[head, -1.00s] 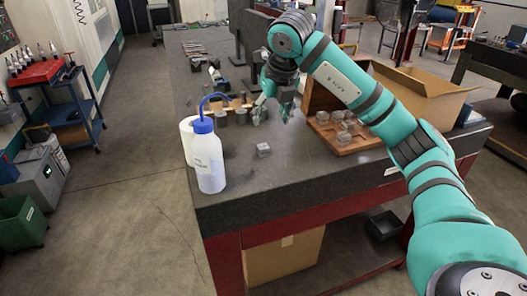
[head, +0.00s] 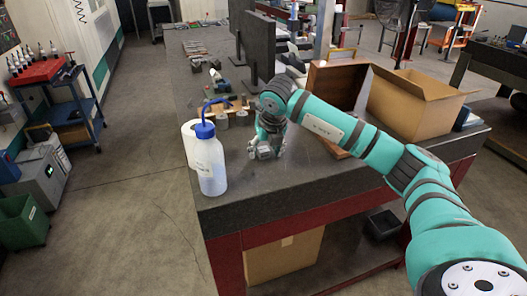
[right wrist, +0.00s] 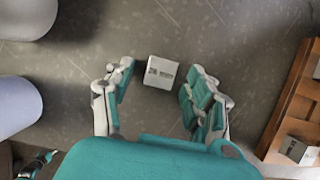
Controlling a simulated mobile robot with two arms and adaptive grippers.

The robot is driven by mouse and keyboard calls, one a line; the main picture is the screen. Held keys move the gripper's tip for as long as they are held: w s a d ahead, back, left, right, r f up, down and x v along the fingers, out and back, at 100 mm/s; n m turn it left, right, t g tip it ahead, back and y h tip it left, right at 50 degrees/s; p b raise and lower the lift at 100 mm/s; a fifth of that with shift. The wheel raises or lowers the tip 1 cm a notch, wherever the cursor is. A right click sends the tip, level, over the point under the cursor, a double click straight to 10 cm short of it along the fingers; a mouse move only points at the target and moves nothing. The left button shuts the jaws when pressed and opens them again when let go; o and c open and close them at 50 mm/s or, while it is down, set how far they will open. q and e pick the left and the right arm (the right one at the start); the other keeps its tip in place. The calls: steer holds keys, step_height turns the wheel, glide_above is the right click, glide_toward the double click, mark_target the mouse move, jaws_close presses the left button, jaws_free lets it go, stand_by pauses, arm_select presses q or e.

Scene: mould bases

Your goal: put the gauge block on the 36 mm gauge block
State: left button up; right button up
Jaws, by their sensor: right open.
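A small grey gauge block (right wrist: 161,72) with dark markings lies on the dark table top. In the right wrist view it sits between the fingertips of my right gripper (right wrist: 155,90), with a gap on each side. That gripper is open and empty. In the head view the right gripper (head: 265,150) points down low over the table, just right of the wash bottle, and covers the spot where the block lies. Other grey blocks (right wrist: 295,149) sit in the wooden tray (right wrist: 284,100) at the right. I cannot read which block is the 36 mm one.
The white wash bottle (head: 211,168) with a blue cap stands close left of my right gripper. A cardboard box (head: 412,112) and a wooden case (head: 337,84) stand to the right; my arm hides most of the tray.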

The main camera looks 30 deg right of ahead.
jaws_close()
steer(key=shift+r, duration=0.1)
stand_by(0.4)
